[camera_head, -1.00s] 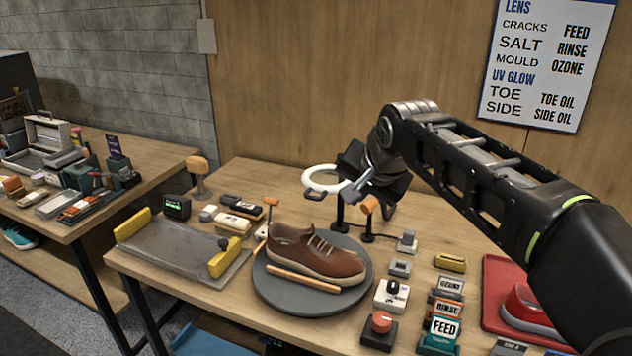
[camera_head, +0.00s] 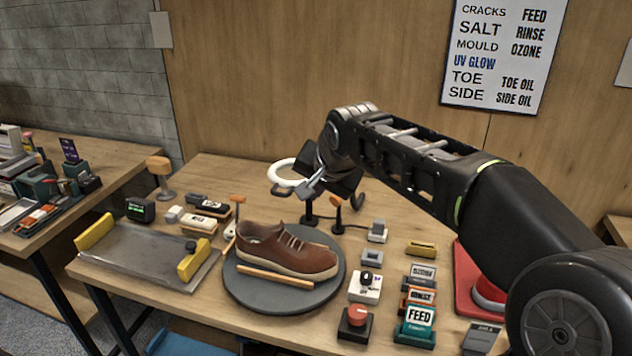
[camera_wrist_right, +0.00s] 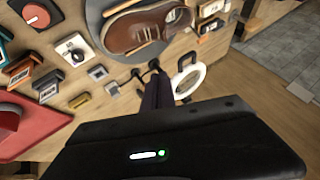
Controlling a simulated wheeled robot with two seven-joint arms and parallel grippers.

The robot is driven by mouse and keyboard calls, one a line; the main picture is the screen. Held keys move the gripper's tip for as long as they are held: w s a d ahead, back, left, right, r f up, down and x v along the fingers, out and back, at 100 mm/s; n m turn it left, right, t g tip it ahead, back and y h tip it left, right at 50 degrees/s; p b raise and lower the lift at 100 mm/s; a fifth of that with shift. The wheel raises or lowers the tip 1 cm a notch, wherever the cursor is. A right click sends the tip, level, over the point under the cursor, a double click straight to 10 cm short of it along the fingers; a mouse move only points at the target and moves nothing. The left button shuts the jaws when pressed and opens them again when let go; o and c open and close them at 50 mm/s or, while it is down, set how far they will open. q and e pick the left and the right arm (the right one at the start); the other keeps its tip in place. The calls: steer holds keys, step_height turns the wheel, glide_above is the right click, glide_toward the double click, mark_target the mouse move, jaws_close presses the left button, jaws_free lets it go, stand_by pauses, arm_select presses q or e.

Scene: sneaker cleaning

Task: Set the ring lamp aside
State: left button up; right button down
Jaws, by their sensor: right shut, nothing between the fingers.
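The ring lamp (camera_head: 276,166) shows as a white ring with a dark handle, behind the shoe turntable in the head view. It also shows in the right wrist view (camera_wrist_right: 202,75), just right of my finger tips. My right gripper (camera_head: 304,194) is shut and empty. In the head view it overlaps the right side of the ring; I cannot tell whether they touch. In the right wrist view my dark fingers (camera_wrist_right: 157,88) lie together beside the ring. My left gripper is out of view.
A brown shoe (camera_head: 285,252) sits on the grey turntable (camera_head: 262,298). A small orange-headed lamp (camera_head: 336,203) on a dark stand is close to my right gripper. Labelled blocks and a red tray (camera_head: 463,285) lie to the right.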

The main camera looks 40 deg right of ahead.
mark_target(283, 195)
steer(key=w+f+p, duration=0.2)
steer(key=w+f, duration=0.1)
steer(key=w, duration=0.4)
steer(key=shift+a+f, duration=0.2)
steer(key=shift+f, duration=0.2)
steer(key=shift+w+a+m+b, duration=0.35)
steer(key=shift+w+a, duration=0.1)
steer(key=shift+a, duration=0.1)
steer(key=shift+h, duration=0.3)
steer(key=shift+w, duration=0.1)
